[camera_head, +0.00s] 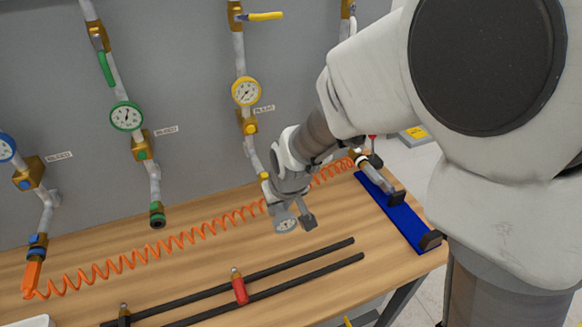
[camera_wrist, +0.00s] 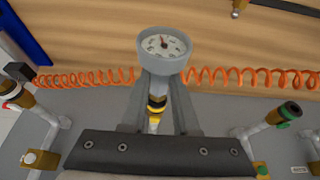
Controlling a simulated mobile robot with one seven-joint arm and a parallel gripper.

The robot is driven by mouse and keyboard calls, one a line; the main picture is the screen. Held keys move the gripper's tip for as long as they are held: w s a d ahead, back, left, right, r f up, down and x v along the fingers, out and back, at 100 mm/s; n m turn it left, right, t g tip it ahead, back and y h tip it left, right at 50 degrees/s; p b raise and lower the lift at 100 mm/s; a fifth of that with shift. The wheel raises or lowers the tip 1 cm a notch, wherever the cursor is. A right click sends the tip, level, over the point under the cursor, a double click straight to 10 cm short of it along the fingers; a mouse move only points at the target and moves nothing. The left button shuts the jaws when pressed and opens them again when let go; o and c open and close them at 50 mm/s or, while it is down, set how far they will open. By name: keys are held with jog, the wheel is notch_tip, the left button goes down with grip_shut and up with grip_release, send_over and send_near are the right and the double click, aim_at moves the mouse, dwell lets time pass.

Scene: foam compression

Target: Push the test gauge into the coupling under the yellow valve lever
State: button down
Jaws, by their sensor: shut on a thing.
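The test gauge (camera_head: 286,225) is a small white dial in a grey case. My gripper (camera_head: 296,218) is shut on it, and the dial faces up in the wrist view (camera_wrist: 163,44). The yellow valve lever (camera_head: 265,16) is at the top of the middle pipe, above a yellow-rimmed gauge (camera_head: 246,91). The lower end of that pipe is mostly hidden behind my gripper in the head view. In the wrist view the yellow-ringed coupling (camera_wrist: 157,104) shows between my fingers, behind the gauge. I cannot tell whether the gauge touches it.
A coiled orange hose (camera_head: 160,247) runs along the bench behind my gripper. A green-ringed coupling (camera_head: 157,214) hangs to the left. A blue tray (camera_head: 398,212) lies at the right. Black rails (camera_head: 290,262) with a red fitting (camera_head: 239,287) lie in front.

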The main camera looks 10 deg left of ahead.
jog(key=shift+w+a+r, duration=0.1)
jog(key=shift+w+a, duration=0.15)
jog(key=shift+w, duration=0.3)
dwell(0.9)
jog(key=c, duration=0.6)
grip_release()
jog(key=shift+s, duration=0.1)
jog(key=v, duration=1.6)
jog(key=s+d+r+m+t+h, duration=0.1)
jog(key=s+d+m, duration=0.2)
jog(key=d, duration=0.7)
jog(key=s+d+r+m+h, duration=0.1)
jog(key=s+d+m, duration=0.2)
jog(key=s+d, duration=0.4)
jog(key=d, duration=0.4)
jog(key=shift+s+d+r+t, duration=0.15)
jog(key=shift+s+d+t, duration=0.15)
jog(key=shift+s+t, duration=0.1)
